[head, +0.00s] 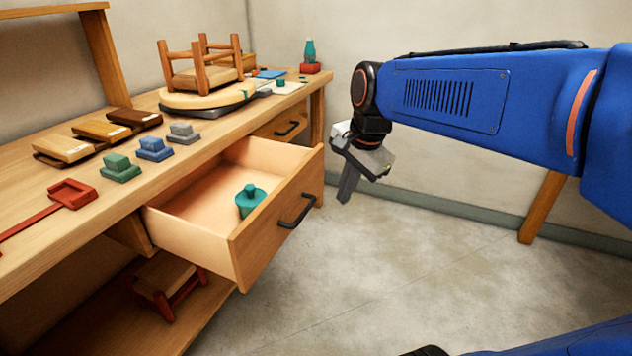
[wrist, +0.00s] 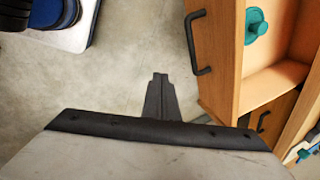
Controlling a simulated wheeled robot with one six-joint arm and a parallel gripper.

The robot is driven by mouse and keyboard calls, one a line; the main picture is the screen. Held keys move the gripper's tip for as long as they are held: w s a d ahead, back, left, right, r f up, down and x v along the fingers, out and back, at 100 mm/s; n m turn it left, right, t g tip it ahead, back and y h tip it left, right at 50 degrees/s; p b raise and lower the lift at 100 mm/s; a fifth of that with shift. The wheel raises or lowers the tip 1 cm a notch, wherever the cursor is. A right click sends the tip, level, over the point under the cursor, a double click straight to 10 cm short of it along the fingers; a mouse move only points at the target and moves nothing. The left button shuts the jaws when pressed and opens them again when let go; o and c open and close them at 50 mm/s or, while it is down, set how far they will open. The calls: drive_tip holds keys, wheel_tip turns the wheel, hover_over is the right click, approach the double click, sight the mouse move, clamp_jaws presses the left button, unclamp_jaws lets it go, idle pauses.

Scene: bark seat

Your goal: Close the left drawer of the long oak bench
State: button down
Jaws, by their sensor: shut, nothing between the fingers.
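The long oak bench (head: 130,205) runs along the left in the head view. Its left drawer (head: 276,222) is pulled well out, with a dark bar handle (head: 297,211) on its front. A teal knobbed object (head: 250,202) stands inside it. In the wrist view the open drawer (wrist: 222,75) is at upper right, with its handle (wrist: 192,42) facing left. My gripper (head: 347,190) is shut and empty. It hangs in the air to the right of the drawer front, apart from it. In the wrist view its fingers (wrist: 160,92) are together over floor.
The bench's right drawer (head: 285,127) looks shut. The bench top holds colored blocks (head: 154,150), a red tool (head: 68,195), wooden blocks (head: 105,130) and an upturned stool (head: 205,72). A small stool (head: 165,280) sits on the lower shelf. The floor (head: 370,255) before the drawer is clear.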

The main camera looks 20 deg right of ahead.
sight(316, 180)
drive_tip(key=w+d+r+m+g+y, duration=0.15)
drive_tip(key=w+d+m, duration=0.35)
drive_tip(key=w+m, duration=0.75)
drive_tip(key=shift+h, duration=0.25)
drive_tip(key=shift+w+a+f, duration=0.7)
drive_tip(key=shift+a+f, duration=0.05)
drive_tip(key=shift+f, duration=0.75)
drive_tip(key=shift+w+a+f, duration=0.75)
drive_tip(key=shift+f, duration=0.75)
drive_tip(key=shift+w+a+f, duration=0.7)
drive_tip(key=shift+a+f, duration=0.05)
drive_tip(key=shift+f, duration=0.75)
drive_tip(key=w+a, duration=0.5)
drive_tip(key=w, duration=0.1)
drive_tip(key=w+a, duration=0.5)
drive_tip(key=w, duration=0.1)
drive_tip(key=w+a, duration=0.6)
drive_tip(key=shift+s, duration=0.1)
